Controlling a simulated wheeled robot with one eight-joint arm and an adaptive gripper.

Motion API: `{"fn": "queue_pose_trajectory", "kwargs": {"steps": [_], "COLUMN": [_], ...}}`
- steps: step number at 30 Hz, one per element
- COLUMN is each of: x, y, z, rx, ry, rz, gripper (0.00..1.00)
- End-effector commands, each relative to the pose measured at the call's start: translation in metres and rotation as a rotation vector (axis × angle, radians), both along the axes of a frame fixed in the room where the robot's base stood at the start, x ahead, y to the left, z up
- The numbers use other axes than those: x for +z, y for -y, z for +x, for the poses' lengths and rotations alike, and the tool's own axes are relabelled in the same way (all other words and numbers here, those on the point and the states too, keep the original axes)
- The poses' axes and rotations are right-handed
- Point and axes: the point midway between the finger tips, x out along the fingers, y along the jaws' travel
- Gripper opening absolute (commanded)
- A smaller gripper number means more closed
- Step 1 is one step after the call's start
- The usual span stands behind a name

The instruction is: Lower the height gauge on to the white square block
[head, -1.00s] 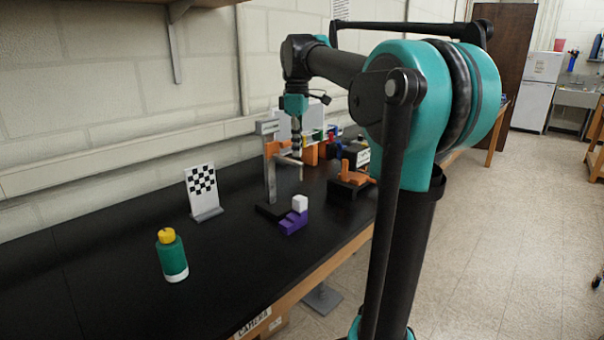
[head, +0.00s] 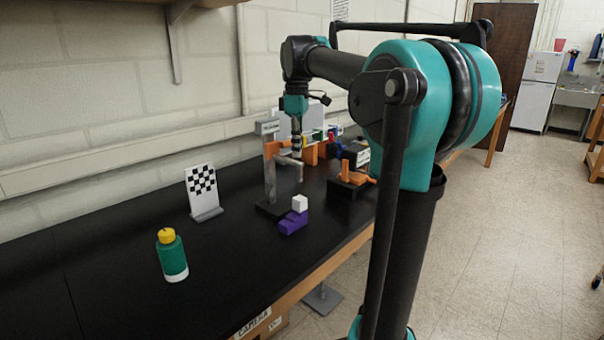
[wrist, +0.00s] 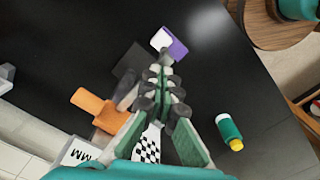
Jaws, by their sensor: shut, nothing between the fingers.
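The height gauge stands on the black bench, with a grey post (head: 270,182), an orange slider (head: 277,148) and a grey arm with a short probe pointing down (head: 300,176). The slider also shows in the wrist view (wrist: 96,108). The white square block (head: 300,203) sits on a purple stepped block (head: 292,223) in front of the gauge. The probe tip is above the white block, with a gap between them in the head view. My gripper (head: 295,155) is shut and empty, pointing down beside the slider at the gauge arm; contact is unclear. Its closed fingers show in the wrist view (wrist: 163,85).
A checkerboard plate (head: 203,188) and a green bottle with a yellow cap (head: 172,256) stand to the left on the bench. An orange part on a dark block (head: 352,178) stands right of the gauge. Several coloured items are behind.

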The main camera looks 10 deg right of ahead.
Motion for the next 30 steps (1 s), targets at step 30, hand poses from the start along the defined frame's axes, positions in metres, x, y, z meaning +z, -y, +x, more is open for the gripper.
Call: {"fn": "queue_pose_trajectory", "kwargs": {"steps": [30], "x": [-0.028], "y": [0.0], "z": [0.0], "rx": [0.0], "ry": [0.0], "rz": [0.0], "gripper": [0.0]}}
